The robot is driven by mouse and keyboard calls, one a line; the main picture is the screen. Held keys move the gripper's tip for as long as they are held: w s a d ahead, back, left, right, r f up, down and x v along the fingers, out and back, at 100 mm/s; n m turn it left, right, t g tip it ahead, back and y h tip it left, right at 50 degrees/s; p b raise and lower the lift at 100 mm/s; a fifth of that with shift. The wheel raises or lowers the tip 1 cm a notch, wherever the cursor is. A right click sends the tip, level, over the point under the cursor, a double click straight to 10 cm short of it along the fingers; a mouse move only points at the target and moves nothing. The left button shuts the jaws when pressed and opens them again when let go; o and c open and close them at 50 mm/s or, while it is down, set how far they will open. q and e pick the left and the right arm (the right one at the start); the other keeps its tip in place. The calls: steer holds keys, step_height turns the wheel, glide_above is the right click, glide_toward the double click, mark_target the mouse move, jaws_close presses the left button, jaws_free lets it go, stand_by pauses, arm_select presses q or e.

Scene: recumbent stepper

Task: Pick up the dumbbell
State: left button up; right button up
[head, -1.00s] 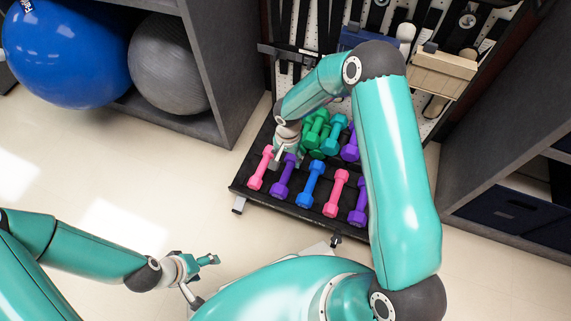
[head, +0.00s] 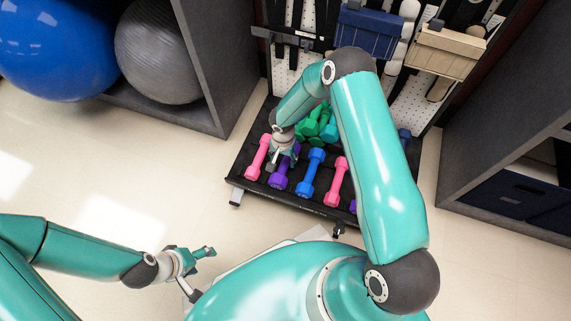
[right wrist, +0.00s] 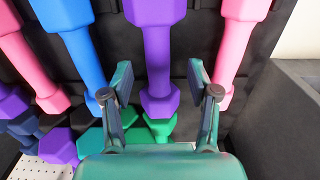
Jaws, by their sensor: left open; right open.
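Several dumbbells lie in a row on a black rack. A purple dumbbell (head: 279,176) is under my right gripper (head: 283,155), which partly covers its far end. In the right wrist view that purple dumbbell (right wrist: 157,45) lies between and beyond the open fingertips of my right gripper (right wrist: 157,85), which hold nothing. A pink dumbbell (head: 257,158) is on its left and a blue dumbbell (head: 311,174) on its right. My left gripper (head: 205,252) is open and empty above the floor, away from the rack.
Green dumbbells (head: 315,122) lie in the back row of the rack (head: 240,172). A shelf unit with a blue ball (head: 60,45) and a grey ball (head: 158,52) stands at left. Another shelf unit (head: 500,150) stands at right. The floor at left is clear.

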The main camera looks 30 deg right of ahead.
steer(key=f, duration=0.1)
steer(key=f+b, duration=0.1)
steer(key=f, duration=0.1)
steer(key=d+f+b, duration=0.1)
steer(key=f, duration=0.1)
steer(key=shift+w+f, duration=0.1)
steer(key=shift+w, duration=0.15)
jaws_close()
steer(key=shift+w, duration=0.1)
